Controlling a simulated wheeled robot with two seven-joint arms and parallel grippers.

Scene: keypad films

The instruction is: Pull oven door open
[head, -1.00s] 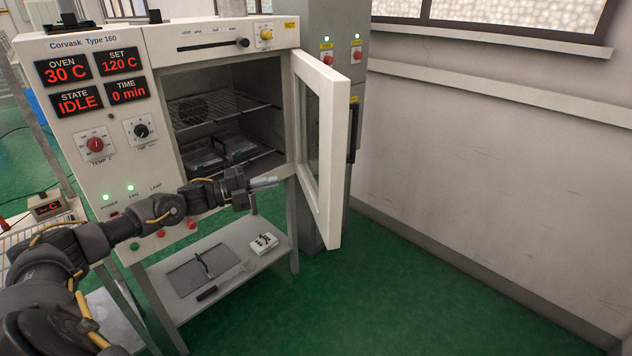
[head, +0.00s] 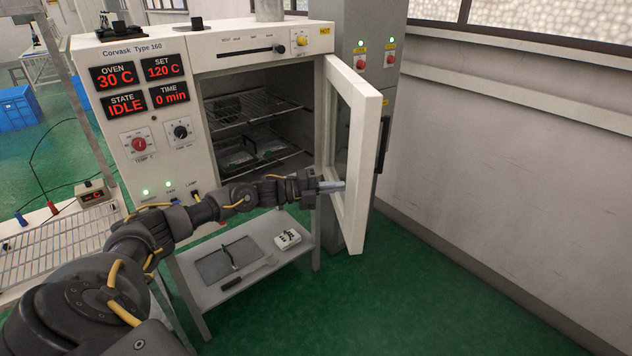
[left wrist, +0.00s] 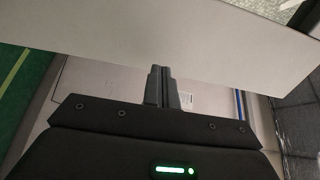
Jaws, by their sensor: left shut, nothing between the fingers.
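The oven (head: 160,50) stands at the left of the head view with its chamber exposed. Its white door (head: 366,130) stands ajar, swung out on the right side, with a glass pane and a dark handle (head: 384,145) on its outer face. My left gripper (head: 332,186) is shut and empty, its fingertips at the inner side of the door near the lower part. In the left wrist view the shut fingers (left wrist: 161,75) reach to a pale panel (left wrist: 170,40), likely the door; whether they touch it I cannot tell. My right gripper is not in view.
Wire racks (head: 250,110) and trays sit inside the oven. A shelf (head: 250,262) below holds a dark plate, a tool and a small white box (head: 287,239). A grey cabinet (head: 355,20) stands behind the door. Green floor (head: 400,300) at the right is clear.

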